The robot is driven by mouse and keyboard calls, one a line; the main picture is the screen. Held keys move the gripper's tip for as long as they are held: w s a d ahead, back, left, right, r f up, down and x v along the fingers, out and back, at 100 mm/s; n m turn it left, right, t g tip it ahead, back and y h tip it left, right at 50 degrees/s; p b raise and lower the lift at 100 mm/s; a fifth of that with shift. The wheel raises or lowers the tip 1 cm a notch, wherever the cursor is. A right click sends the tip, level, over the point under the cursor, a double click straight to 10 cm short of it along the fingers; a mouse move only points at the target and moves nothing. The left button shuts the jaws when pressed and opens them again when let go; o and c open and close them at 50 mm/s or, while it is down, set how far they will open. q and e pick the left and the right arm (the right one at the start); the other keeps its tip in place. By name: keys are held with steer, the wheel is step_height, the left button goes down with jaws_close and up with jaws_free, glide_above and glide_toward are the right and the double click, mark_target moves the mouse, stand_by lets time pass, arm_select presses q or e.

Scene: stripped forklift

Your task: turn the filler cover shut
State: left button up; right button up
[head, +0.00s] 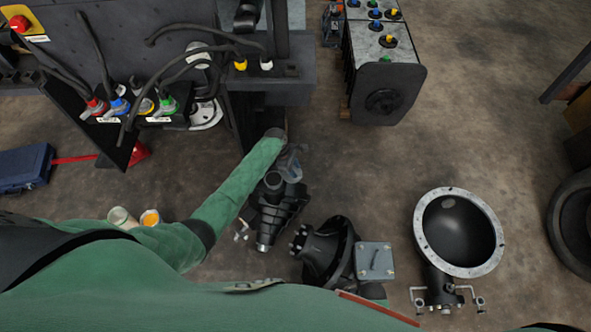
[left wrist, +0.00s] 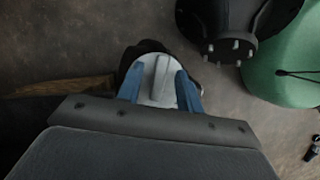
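The filler cover appears as a pale grey round cap (left wrist: 161,82) with a raised rib across its middle, in the left wrist view. A dark body shows just behind it. My left gripper (left wrist: 160,90) has a blue finger on each side of the cap, covering parts of its rim. Whether the fingers press on it cannot be told. In the head view, my left gripper (head: 290,163) hangs at the end of the green sleeve, close beside a stepped black unit (head: 275,208). I cannot make out the cover there. My right gripper is not in view.
A black bell housing (head: 326,250) with a grey box (head: 375,261) sits right of the unit. A flanged round housing (head: 458,235) stands farther right. A panel with coloured connectors (head: 130,103) is at upper left. Bare floor (head: 480,120) lies at the right.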

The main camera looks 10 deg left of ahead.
arm_select(q)
steer(key=shift+d+f, duration=0.15)
steer(key=shift+f, duration=0.35)
jaws_close()
